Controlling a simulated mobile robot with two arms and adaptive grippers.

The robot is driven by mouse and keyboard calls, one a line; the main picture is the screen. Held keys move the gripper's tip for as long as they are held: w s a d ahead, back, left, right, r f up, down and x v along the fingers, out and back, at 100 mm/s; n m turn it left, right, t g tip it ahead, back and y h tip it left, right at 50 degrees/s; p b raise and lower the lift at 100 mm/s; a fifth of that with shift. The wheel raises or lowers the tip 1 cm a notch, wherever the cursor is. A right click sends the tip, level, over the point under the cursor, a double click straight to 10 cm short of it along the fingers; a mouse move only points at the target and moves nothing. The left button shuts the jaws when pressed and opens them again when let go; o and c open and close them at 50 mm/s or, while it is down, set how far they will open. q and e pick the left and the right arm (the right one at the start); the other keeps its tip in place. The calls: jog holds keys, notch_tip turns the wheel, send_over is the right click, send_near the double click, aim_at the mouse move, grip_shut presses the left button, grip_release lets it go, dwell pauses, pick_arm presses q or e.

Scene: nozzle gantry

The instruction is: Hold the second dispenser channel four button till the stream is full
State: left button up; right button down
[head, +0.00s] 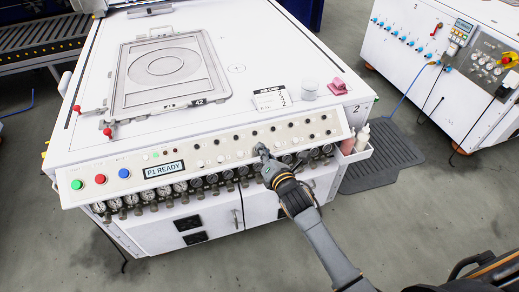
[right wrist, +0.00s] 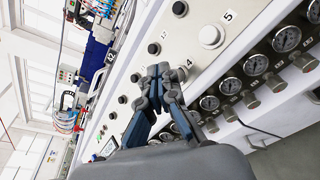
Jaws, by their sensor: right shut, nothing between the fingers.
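The white dispenser machine (head: 215,90) fills the middle of the head view, with a "2" on its right corner. Its sloped front panel carries rows of small buttons and knobs. In the right wrist view, the label "4" (right wrist: 188,64) shows just right of my fingertips, and a button beside it (right wrist: 181,75) is partly hidden by them. My right gripper (head: 264,152) is shut and empty, its tips at the panel; it also shows in the right wrist view (right wrist: 158,72). I cannot tell whether the tips touch the button. No stream shows. My left gripper is out of view.
A white button (right wrist: 210,36) stands beside the "5". A row of gauges (head: 212,179) runs below the panel. A display (head: 164,170) reads "P1 READY". Bottles (head: 362,137) stand at the right corner. Another white machine (head: 440,60) is at the right.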

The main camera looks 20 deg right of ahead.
jog(key=shift+w+f+b, duration=0.25)
jog(key=shift+f+b, duration=0.15)
jog(key=shift+f, duration=0.05)
dwell(0.7)
dwell(0.5)
dwell(1.9)
jog(key=shift+r, duration=0.1)
jog(key=shift+s+r+p, duration=0.5)
jog(key=shift+r+p, duration=0.2)
jog(key=shift+p, duration=0.3)
